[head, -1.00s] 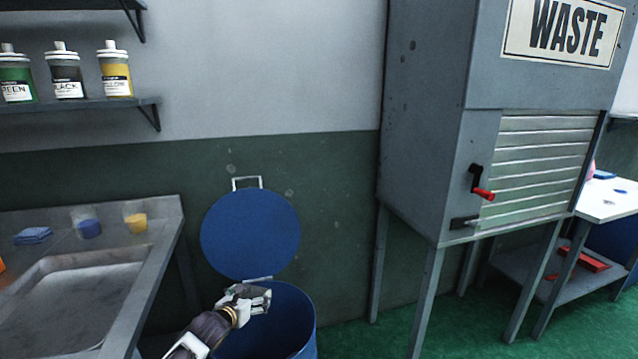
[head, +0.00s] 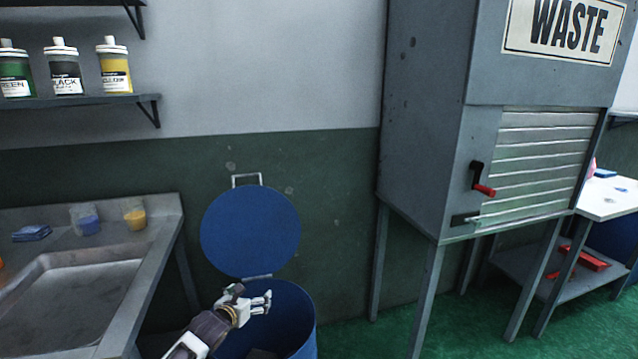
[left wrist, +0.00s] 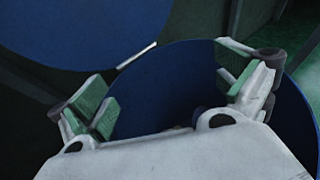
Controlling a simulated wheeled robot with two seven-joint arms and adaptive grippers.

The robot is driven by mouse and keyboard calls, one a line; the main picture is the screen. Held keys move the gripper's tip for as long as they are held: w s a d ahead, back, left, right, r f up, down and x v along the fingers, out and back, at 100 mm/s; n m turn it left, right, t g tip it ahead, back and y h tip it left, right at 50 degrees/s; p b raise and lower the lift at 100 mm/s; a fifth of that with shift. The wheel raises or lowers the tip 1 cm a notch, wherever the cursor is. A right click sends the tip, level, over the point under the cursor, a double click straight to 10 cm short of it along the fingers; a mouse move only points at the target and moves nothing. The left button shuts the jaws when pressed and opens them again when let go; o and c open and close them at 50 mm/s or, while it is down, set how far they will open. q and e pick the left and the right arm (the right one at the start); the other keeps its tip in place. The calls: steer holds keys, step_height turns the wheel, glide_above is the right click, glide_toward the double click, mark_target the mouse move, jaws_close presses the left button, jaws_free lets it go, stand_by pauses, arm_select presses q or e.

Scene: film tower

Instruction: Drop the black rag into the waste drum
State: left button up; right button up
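The blue waste drum (head: 303,325) stands beside the sink unit with its round lid (head: 250,230) raised against the wall. My left gripper (head: 264,301) is above the drum's opening. In the left wrist view my left gripper (left wrist: 165,100) has its green-padded fingers wide apart with nothing between them, and the blue drum interior (left wrist: 165,85) shows beyond. A dark patch, which looks like the black rag (head: 262,354), lies inside the drum at the lower picture edge; it is mostly cut off. My right gripper is not in view.
A metal sink (head: 75,295) stands at the left, with blue cloths (head: 32,233) and small cups on its rim. A grey cabinet (head: 430,130) marked WASTE stands on legs at the right. A shelf (head: 80,101) holds several bottles. Green floor is clear between drum and cabinet.

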arm_select(q)
steer(key=shift+s, duration=0.15)
steer(key=v, duration=1.1)
steer(key=shift+s+r, duration=0.25)
steer(key=shift+r, duration=0.05)
stand_by(0.4)
stand_by(0.7)
